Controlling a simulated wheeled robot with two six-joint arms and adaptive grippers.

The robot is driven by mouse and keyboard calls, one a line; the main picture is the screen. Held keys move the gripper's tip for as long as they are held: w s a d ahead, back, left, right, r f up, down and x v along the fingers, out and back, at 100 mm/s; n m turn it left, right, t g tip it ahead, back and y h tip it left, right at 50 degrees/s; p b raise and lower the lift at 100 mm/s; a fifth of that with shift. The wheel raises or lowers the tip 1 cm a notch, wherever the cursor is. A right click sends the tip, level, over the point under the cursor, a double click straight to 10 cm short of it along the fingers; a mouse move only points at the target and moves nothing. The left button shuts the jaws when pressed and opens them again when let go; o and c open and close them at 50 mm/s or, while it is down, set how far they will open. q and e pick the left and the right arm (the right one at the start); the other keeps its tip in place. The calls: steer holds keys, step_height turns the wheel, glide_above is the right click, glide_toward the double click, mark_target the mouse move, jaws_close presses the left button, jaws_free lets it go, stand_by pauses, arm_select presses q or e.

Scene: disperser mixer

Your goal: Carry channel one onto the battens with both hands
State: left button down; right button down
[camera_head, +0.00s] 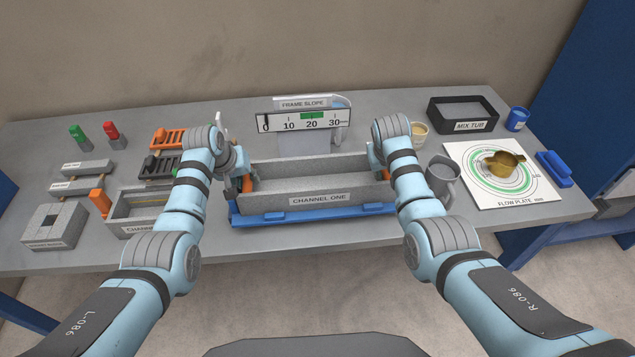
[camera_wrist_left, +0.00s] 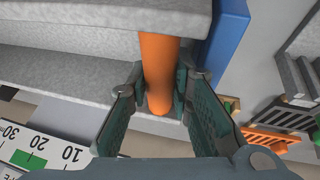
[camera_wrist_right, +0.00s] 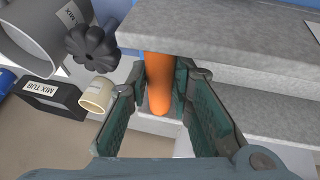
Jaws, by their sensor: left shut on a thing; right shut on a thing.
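Channel one (camera_head: 322,188) is a long grey trough labelled CHANNEL ONE, level in the head view, at or just above a blue frame (camera_head: 265,220). I cannot tell whether it touches the frame. My left gripper (camera_head: 238,180) is shut on the orange handle (camera_wrist_left: 160,65) at its left end. My right gripper (camera_head: 377,172) is shut on the orange handle (camera_wrist_right: 159,78) at its right end.
A second channel (camera_head: 118,225) and a grey block (camera_head: 58,224) stand at the left front. The slope gauge (camera_head: 303,121) stands behind channel one. A grey jug (camera_head: 441,176), cream cup (camera_head: 419,130), flow plate (camera_head: 465,165) and black mix tub (camera_head: 443,108) occupy the right.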

arm_select(q)
steer(key=shift+a, duration=0.15)
arm_select(e)
steer(key=shift+d, duration=0.15)
